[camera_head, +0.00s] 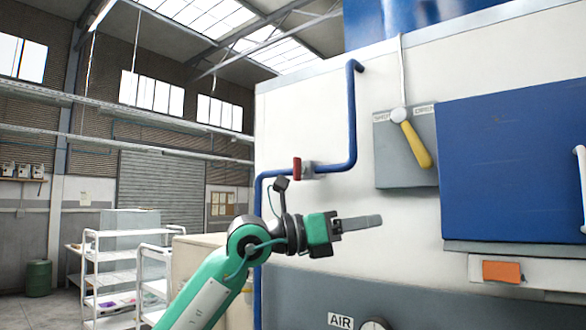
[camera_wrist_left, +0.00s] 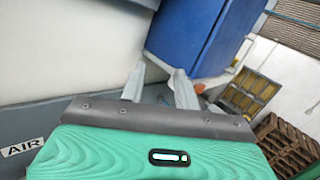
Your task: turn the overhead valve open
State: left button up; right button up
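The overhead valve has a yellow lever (camera_head: 416,144) on a round white hub (camera_head: 398,114), set on a grey plate (camera_head: 393,160) high on the white machine wall. The lever hangs down and to the right. Small labels sit above it; the right one (camera_head: 424,109) seems to read OPEN, the left one SHUT. My left gripper (camera_head: 378,220) is below and left of the lever in the head view, apart from it, pointing right. In the left wrist view its two fingers (camera_wrist_left: 160,80) stand apart with nothing between them. My right gripper is not in view.
A blue panel (camera_head: 515,135) juts out right of the valve. A blue pipe (camera_head: 352,110) with a red handle (camera_head: 297,168) runs left of it. An orange block (camera_head: 501,271) and an AIR label (camera_head: 340,321) are lower. White shelving (camera_head: 110,262) stands at left.

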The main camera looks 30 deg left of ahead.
pick_arm(q)
jog(key=s+a+r+n+t+y, duration=0.2)
jog(key=a+r+n+t+y, duration=0.15)
jog(key=a+r+y, duration=0.6)
jog(key=n+t+y, duration=0.1)
jog(key=n+y, duration=0.2)
send_near(294, 166)
jog(key=w+p, duration=0.1)
jog(key=w, duration=0.2)
jog(key=w+p, duration=0.4)
jog(key=w, duration=0.1)
jog(key=shift+w+d, duration=0.35)
jog(key=shift+w+p, duration=0.3)
jog(key=shift+w, duration=0.15)
grip_shut()
